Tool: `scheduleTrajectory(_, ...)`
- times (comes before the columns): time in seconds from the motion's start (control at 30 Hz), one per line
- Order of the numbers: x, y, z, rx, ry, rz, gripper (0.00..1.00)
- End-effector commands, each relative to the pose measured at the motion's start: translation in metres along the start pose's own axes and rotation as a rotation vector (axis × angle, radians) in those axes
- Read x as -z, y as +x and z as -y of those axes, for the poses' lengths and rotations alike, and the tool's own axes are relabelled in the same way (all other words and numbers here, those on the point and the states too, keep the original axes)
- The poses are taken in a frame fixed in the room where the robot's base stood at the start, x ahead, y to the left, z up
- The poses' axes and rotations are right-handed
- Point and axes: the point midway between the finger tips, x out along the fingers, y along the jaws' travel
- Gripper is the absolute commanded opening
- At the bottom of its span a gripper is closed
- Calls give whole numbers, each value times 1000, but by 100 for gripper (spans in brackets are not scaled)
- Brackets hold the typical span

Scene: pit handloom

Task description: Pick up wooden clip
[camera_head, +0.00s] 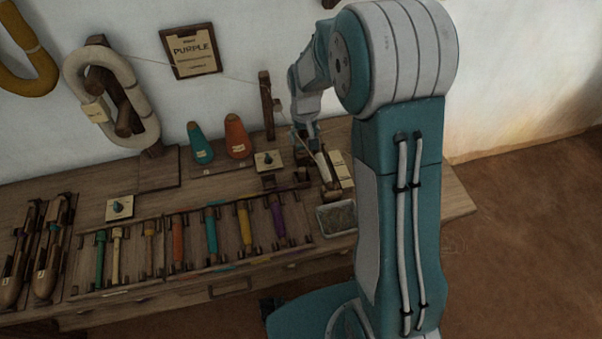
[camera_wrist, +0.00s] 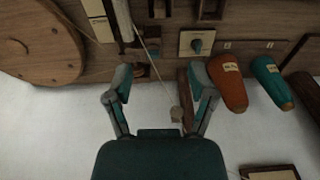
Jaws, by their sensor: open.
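My gripper (camera_wrist: 160,82) is open and empty in the wrist view, with its two fingers spread wide. A small pale wooden block (camera_wrist: 176,113), which looks like the wooden clip, shows between the fingers beside an upright wooden post (camera_wrist: 187,90). A thin cord runs to it. I cannot tell how far it is from the fingers. In the head view the post (camera_head: 266,105) stands at the back of the bench, left of my gripper (camera_head: 306,143). The clip is too small to make out surely there.
An orange cone (camera_head: 237,137) and a teal cone (camera_head: 200,143) stand left of the post. A small square plate with a knob (camera_head: 268,161) lies in front. A rack of coloured bobbins (camera_head: 211,232) and a metal tray (camera_head: 337,218) are nearer. A "PURPLE" board (camera_head: 191,50) hangs behind.

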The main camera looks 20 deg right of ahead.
Motion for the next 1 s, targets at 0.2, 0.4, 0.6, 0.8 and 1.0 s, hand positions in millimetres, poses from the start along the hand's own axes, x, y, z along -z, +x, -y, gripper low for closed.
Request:
scheduleTrajectory(0.2,11,67,-1,1,0,64,71)
scheduleTrajectory(0.4,12,88,-1,0,1,78,71)
scheduleTrajectory(0.6,9,121,0,0,0,79,71)
scheduleTrajectory(0.8,8,138,0,0,0,76,71)
scheduleTrajectory(1.0,5,166,2,0,0,79,71)
